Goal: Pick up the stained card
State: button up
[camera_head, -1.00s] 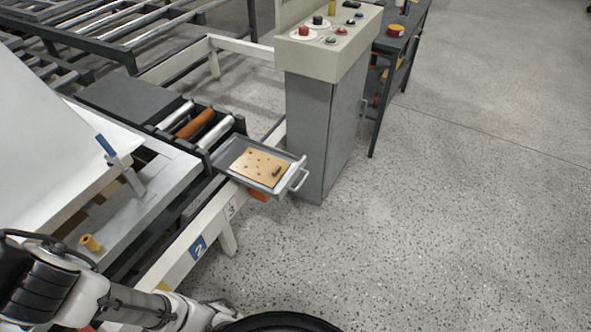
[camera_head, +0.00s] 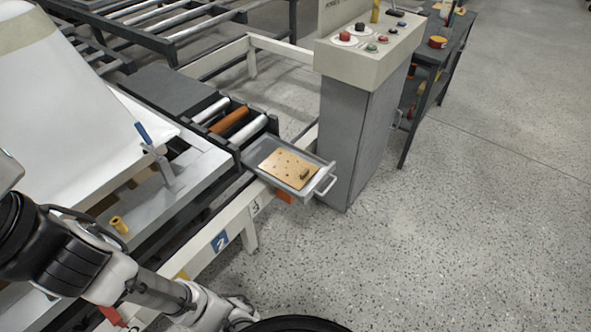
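The stained card (camera_head: 284,167) is a tan rectangle with several dark spots. It lies flat in a shallow grey metal tray (camera_head: 262,148) at the end of the roller conveyor. A small dark piece (camera_head: 304,174) lies on or at the card's right part; I cannot tell what it is. My arm reaches in from the lower left. Its far end is low in the picture, well short of the tray, and my gripper's fingers cannot be made out.
The tray has a handle (camera_head: 326,182) on its right. A grey control cabinet (camera_head: 350,140) with buttons stands close behind it. The floor (camera_head: 450,240) at right is clear.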

aim_at(286, 167)
jog(key=i+z, duration=0.25)
jog(key=i, duration=0.25)
jog(key=i+j+z, duration=0.1)
jog(key=i+z, duration=0.2)
jog(key=i, duration=0.2)
